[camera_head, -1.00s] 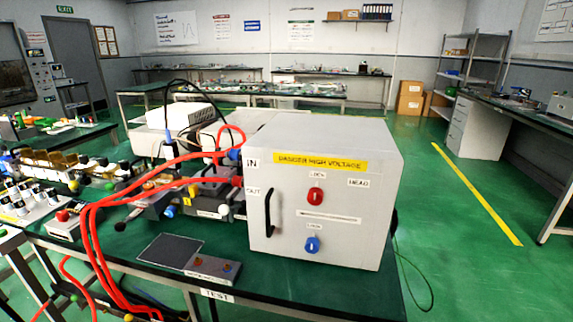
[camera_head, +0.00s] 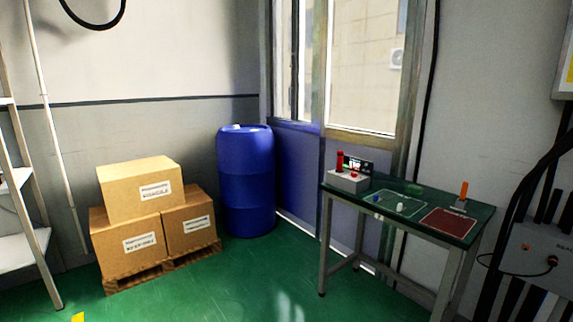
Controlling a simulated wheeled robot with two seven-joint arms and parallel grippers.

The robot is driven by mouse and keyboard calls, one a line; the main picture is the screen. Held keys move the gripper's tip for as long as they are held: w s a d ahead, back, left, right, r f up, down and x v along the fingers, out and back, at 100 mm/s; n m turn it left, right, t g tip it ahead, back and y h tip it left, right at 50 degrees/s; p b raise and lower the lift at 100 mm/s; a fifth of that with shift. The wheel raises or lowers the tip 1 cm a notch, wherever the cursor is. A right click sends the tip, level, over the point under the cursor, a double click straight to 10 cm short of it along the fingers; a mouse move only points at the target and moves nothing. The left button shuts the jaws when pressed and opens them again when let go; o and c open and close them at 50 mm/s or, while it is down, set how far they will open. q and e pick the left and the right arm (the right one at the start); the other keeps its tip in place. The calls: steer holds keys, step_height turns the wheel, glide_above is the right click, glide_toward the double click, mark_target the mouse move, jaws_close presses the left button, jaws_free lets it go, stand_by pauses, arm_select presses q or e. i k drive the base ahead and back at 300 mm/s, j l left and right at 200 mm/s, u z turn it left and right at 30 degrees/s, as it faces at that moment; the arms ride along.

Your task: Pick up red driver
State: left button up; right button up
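A small green-topped table (camera_head: 397,186) stands at the right, in front of the window. An upright red-handled thing (camera_head: 340,161), which looks like the red driver, stands at the grey box (camera_head: 349,181) at the table's left end. It is too small to tell whether it sits in the box or behind it. Smaller red parts show on the box top. An upright orange thing (camera_head: 463,191) stands near the table's right end, by a dark red mat (camera_head: 448,222). Neither of my grippers is in view.
Cardboard boxes (camera_head: 138,190) are stacked on a wooden pallet (camera_head: 165,271) at the left. A blue barrel (camera_head: 246,185) stands in the corner. Grey equipment with cables (camera_head: 535,250) is at the right edge. Green floor (camera_head: 255,280) in front of the table is open.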

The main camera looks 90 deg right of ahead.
mark_target(340, 153)
steer(key=z, duration=3.2)
steer(key=i+u, duration=0.1)
steer(key=i, duration=0.75)
steer(key=i+u, duration=0.15)
steer(key=i, duration=0.7)
steer(key=i+l+u, duration=0.1)
steer(key=i, duration=0.75)
